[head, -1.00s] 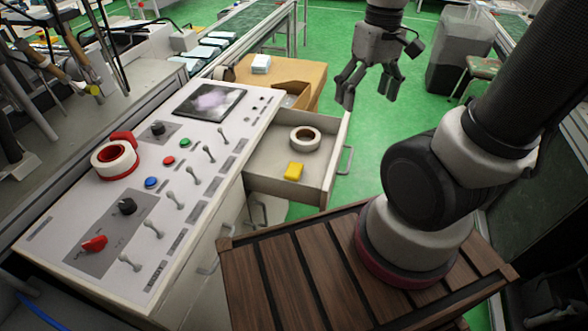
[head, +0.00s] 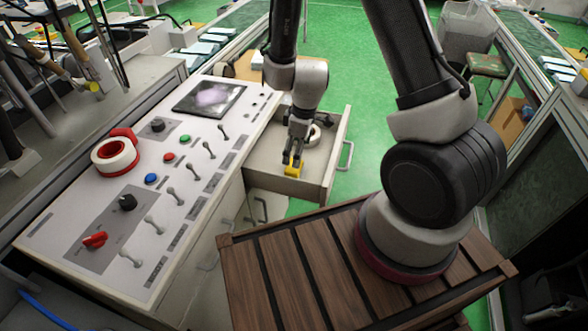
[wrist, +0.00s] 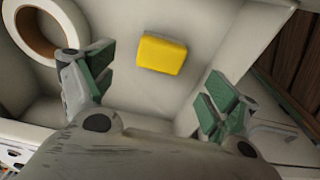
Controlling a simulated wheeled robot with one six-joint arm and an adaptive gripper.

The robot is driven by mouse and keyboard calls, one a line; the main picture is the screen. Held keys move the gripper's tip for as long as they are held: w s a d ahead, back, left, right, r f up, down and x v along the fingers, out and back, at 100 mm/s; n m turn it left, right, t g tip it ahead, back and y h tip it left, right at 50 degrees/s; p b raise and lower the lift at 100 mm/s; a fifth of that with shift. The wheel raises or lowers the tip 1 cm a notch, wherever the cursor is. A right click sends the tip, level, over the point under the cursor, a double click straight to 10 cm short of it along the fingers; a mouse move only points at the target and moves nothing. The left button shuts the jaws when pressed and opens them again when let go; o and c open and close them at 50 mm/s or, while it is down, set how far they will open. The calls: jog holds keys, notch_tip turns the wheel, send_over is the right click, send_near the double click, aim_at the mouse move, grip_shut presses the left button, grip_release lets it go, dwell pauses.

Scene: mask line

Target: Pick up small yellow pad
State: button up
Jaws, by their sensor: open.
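In the wrist view the yellow pad (wrist: 162,53) shows whole, ahead of and between the two green-padded fingers. My gripper (head: 293,158) points down into the drawer, over the pad. In the wrist view my gripper (wrist: 158,92) is open and empty, its fingers spread wider than the pad. The fingers hide part of the pad in the head view.
A tape roll (wrist: 36,30) lies in the drawer beside my left finger; in the head view it is partly behind the gripper. Drawer walls stand close around. The control panel (head: 110,215) with switches and another tape roll (head: 115,158) is to the left.

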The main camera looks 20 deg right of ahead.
jog(key=f, duration=0.7)
jog(key=shift+w+a+f, duration=0.15)
jog(key=shift+w+a, duration=0.1)
jog(key=shift+a, duration=0.15)
jog(key=c, duration=1.2)
notch_tip(320, 180, up, 10)
jog(key=shift+r, duration=0.1)
jog(key=shift+s+m, duration=0.1)
jog(key=shift+m, duration=0.6)
jog(key=w+d+r+m, duration=0.1)
jog(key=w+d+m, duration=0.1)
jog(key=w+m, duration=0.1)
jog(key=w+d+r+m, duration=0.1)
jog(key=w+d+m, duration=0.2)
jog(key=w+d+r+m+h, duration=0.1)
jog(key=w+d+r+m, duration=0.1)
jog(key=d+m, duration=0.1)
jog(key=shift+w+t, duration=0.3)
jog(key=shift+w, duration=0.1)
